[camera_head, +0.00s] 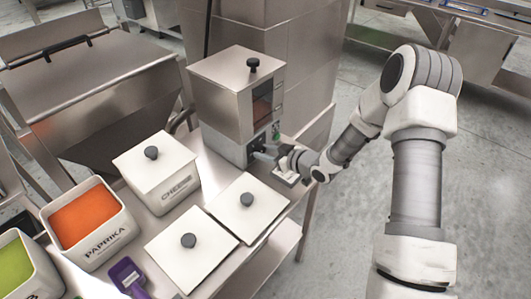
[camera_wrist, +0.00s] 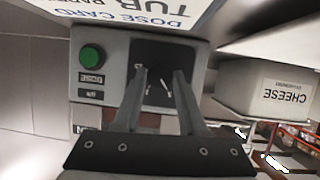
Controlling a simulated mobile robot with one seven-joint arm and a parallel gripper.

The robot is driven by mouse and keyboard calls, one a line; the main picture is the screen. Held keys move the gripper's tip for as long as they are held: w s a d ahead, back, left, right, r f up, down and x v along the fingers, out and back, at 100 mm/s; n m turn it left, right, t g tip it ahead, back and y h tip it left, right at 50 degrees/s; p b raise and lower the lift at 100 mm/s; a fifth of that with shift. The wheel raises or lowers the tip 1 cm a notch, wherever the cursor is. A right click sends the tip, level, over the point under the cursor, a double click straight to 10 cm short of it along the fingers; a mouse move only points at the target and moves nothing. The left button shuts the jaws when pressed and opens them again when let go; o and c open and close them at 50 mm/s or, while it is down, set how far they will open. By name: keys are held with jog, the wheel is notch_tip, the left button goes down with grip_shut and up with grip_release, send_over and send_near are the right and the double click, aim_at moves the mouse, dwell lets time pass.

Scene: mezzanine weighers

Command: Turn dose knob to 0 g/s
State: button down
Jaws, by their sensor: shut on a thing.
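The dosing machine (camera_head: 222,97) is a steel box hopper with a control panel low on its front, at the table's far right corner. In the wrist view the panel has a black dial plate (camera_wrist: 165,55) with thin white marks. The dose knob (camera_wrist: 159,88) is dark and hard to make out against this plate. My gripper (camera_wrist: 160,74) reaches the plate, its two fingers on either side of the knob and shut on it. In the head view my gripper (camera_head: 262,153) is at the machine's front. The knob's setting cannot be read.
A green button (camera_wrist: 92,57) sits left of the dial plate. A dose card (camera_wrist: 150,12) hangs above it. The table holds a cheese tub (camera_head: 160,180), lidded tubs (camera_head: 245,208), an open paprika tub (camera_head: 88,215) and a purple scoop (camera_head: 127,275). Floor right of the table is clear.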

jog(key=shift+s+f+n+t+h+b, duration=0.1)
jog(key=shift+f+n+t+h+b, duration=0.25)
jog(key=shift+b, duration=1.15)
jog(key=shift+f+n+t+h+b, duration=0.15)
jog(key=shift+n+b, duration=0.4)
jog(key=shift+b, duration=0.9)
jog(key=n+t+b, duration=0.1)
jog(key=n+b, duration=0.1)
jog(key=b, duration=0.4)
jog(key=n+t+b, duration=0.1)
jog(key=n+b, duration=0.1)
jog(key=b, duration=0.5)
jog(key=shift+s+a+f+t+h, duration=0.1)
jog(key=shift+s+a+t+h, duration=0.05)
jog(key=shift+t+h, duration=0.2)
jog(key=n+t+b, duration=0.1)
jog(key=n+b, duration=0.1)
jog(key=b, duration=0.2)
jog(key=shift+b, duration=0.35)
jog(key=shift+r+n+t+b, duration=0.25)
jog(key=shift+n+t+b, duration=0.3)
jog(key=shift+n+b, duration=0.4)
jog(key=shift+n, duration=0.25)
jog(key=shift+c, duration=2.3)
grip_release()
jog(key=shift+s, duration=0.1)
